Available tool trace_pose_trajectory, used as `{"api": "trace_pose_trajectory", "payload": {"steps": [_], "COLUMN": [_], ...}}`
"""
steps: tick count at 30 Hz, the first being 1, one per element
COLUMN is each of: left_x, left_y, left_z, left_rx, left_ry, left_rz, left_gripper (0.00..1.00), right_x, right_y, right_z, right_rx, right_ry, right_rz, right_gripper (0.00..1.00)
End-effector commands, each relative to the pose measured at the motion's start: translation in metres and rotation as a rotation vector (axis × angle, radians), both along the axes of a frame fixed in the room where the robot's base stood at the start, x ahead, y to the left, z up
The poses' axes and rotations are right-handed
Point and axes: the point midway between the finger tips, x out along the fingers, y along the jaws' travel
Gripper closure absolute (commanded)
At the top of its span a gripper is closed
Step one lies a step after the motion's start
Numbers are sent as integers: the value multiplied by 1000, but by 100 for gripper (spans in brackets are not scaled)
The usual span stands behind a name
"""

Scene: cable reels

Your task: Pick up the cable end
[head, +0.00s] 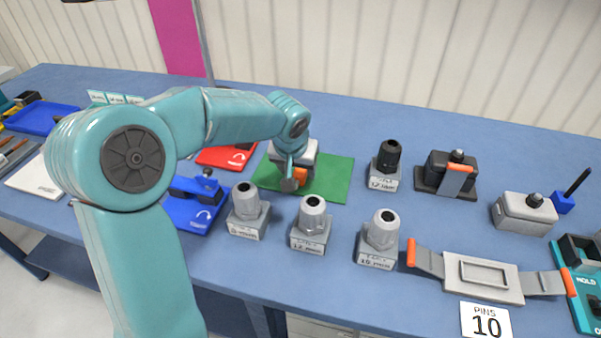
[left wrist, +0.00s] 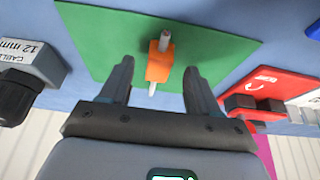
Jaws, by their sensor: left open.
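The cable end is a small orange block (left wrist: 160,64) with a pale rod sticking out at both ends. It lies on a green mat (left wrist: 100,40), which also shows in the head view (head: 335,180). My left gripper (left wrist: 158,82) is open. Its two dark fingers point toward the orange block, one on each side of it in the left wrist view, with visible gaps between. In the head view my left gripper (head: 290,182) is over the mat and partly hides the orange block (head: 301,175). My right gripper is not in view.
Grey connector blocks (head: 311,224) stand in front of the mat, with a black-topped one (head: 385,165) to its right. A blue holder (head: 195,205) and a red tray (head: 227,156) are at its left. Bare blue table lies behind the mat.

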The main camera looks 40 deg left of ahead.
Motion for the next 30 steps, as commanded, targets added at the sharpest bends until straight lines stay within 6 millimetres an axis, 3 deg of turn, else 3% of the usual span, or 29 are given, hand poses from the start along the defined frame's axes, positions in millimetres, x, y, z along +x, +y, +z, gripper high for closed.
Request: {"api": "trace_pose_trajectory", "payload": {"steps": [6, 13, 18, 19, 30], "left_x": [11, 12, 12, 12, 12], "left_y": [6, 6, 6, 6, 7], "left_z": [-24, -25, -25, -25, -18], "left_rx": [0, 0, 0, 0, 2], "left_ry": [0, -1, -1, -1, -4], "left_rz": [-1, 0, 0, 0, 0], "left_gripper": [38, 38, 94, 100, 100], "right_x": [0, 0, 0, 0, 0], "right_y": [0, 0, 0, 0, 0], "right_z": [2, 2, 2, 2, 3], "right_rx": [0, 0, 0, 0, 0], "right_ry": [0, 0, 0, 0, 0], "right_rz": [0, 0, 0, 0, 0], "right_gripper": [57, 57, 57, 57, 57]}}
